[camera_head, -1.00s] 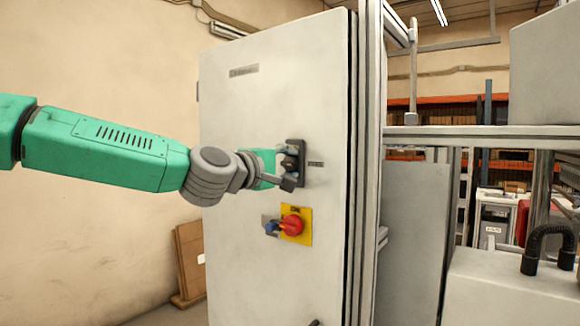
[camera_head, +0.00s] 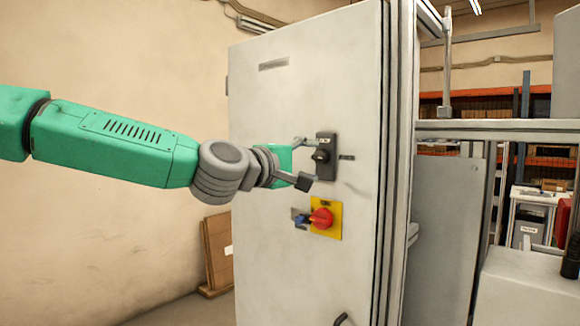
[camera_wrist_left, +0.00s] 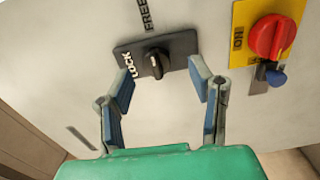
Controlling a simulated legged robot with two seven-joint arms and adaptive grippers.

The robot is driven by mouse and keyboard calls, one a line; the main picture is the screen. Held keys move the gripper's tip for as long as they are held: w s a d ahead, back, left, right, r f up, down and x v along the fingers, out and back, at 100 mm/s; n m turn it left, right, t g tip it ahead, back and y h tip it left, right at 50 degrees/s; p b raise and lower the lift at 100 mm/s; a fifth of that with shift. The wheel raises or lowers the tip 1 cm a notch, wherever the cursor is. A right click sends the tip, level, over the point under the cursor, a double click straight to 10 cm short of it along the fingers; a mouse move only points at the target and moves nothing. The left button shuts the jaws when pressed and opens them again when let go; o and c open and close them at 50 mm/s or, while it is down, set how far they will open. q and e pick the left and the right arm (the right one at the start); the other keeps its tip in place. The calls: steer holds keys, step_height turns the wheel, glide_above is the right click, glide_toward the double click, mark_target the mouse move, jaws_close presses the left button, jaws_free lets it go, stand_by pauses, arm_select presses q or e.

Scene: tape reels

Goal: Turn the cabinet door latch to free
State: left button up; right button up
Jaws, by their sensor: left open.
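The door latch (camera_head: 326,157) is a dark plate with a small black knob on the pale cabinet door (camera_head: 270,200). In the left wrist view the latch knob (camera_wrist_left: 157,63) is long and narrow, lying roughly up and down in the picture. The word LOCK is at the plate's left end and FREE is above the plate. My left gripper (camera_head: 301,161) is open and empty, just left of the latch and off it. In the left wrist view its open fingers (camera_wrist_left: 162,82) stand either side below the knob, apart from it. My right gripper is not in view.
A red rotary switch (camera_head: 321,218) on a yellow plate, with a blue piece beside it, sits just below the latch. A dark door handle (camera_head: 341,319) is lower down. A brown panel (camera_head: 217,250) leans at the wall. Metal framing stands right of the cabinet.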

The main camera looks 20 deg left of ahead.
arm_select(q)
steer(key=v, duration=0.8)
steer(key=shift+a, duration=0.2)
steer(key=shift+s, duration=0.1)
steer(key=shift+f, duration=0.1)
steer(key=s+d+f+m+g+y, duration=0.1)
steer(key=s+f+m+g, duration=0.15)
steer(key=f, duration=1.05)
steer(key=s+d+f+m+g+y+b, duration=0.1)
steer(key=s+f+m+g, duration=0.15)
steer(key=f, duration=1.05)
steer(key=s+d+f+m+g+y, duration=0.15)
steer(key=f+g, duration=0.25)
steer(key=f, duration=0.9)
steer(key=s+a+f+m+g+y, duration=0.1)
steer(key=s+a+f+m+g, duration=0.2)
steer(key=s+f, duration=0.8)
steer(key=s+a+f+m+g+y+b, duration=0.1)
steer(key=s+a+f+m+g, duration=0.3)
steer(key=s+f, duration=0.8)
steer(key=s+m, duration=0.1)
steer(key=s, duration=0.5)
steer(key=shift+a+y, duration=0.35)
steer(key=shift+a, duration=0.05)
